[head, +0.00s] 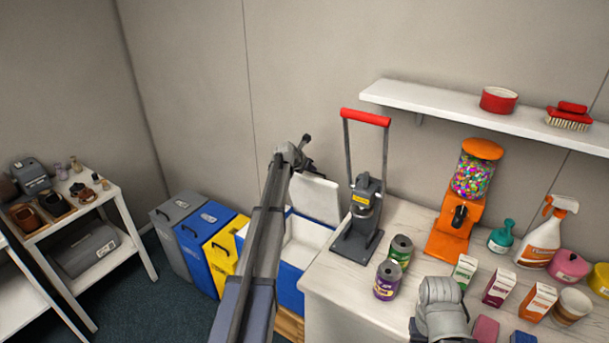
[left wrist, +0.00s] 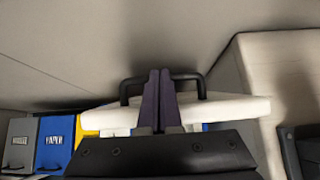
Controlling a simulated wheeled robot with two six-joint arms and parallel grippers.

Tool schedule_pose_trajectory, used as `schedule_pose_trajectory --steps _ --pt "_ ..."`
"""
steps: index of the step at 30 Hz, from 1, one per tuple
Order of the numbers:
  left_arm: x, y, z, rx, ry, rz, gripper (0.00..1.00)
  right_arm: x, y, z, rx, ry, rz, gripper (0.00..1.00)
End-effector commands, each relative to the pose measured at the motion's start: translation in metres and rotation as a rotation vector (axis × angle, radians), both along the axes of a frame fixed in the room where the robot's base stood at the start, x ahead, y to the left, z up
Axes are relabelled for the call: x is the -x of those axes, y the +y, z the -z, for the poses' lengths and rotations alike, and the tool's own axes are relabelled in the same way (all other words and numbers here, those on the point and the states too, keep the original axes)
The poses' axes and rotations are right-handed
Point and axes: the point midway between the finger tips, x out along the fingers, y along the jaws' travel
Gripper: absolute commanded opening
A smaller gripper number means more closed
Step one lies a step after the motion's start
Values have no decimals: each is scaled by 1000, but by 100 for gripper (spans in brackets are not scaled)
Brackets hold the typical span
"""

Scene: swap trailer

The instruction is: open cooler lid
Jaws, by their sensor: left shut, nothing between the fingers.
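My left gripper (head: 303,158) is at the top of the raised lid, shut and empty. In the left wrist view its fingers (left wrist: 160,98) overlap the handle; I cannot tell whether they touch it. My left arm hides part of the cooler. I do not see my right gripper.
Grey (head: 172,238), blue (head: 205,248) and yellow (head: 220,254) bins stand left of the cooler. The counter (head: 337,283) at right holds a press (head: 362,205), cans, a candy dispenser (head: 463,200) and cartons. A wall shelf (head: 440,103) is above it.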

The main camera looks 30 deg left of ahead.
Motion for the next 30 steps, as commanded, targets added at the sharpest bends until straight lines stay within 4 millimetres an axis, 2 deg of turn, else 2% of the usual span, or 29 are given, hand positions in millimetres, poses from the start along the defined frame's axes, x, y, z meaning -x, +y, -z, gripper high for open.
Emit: schedule_pose_trajectory --steps 1,3,9,30 --pt "-11 0 -2 0 0 1 0 0 0 -2 0 0 0 50" --pt "-19 -1 -2 -1 0 1 0 0 0 -2 0 0 0 50" --pt "-33 -2 -2 -1 0 0 0 0 0 -3 0 0 0 50" --pt "-33 -3 -2 -1 0 -1 0 0 0 -2 0 0 0 50"
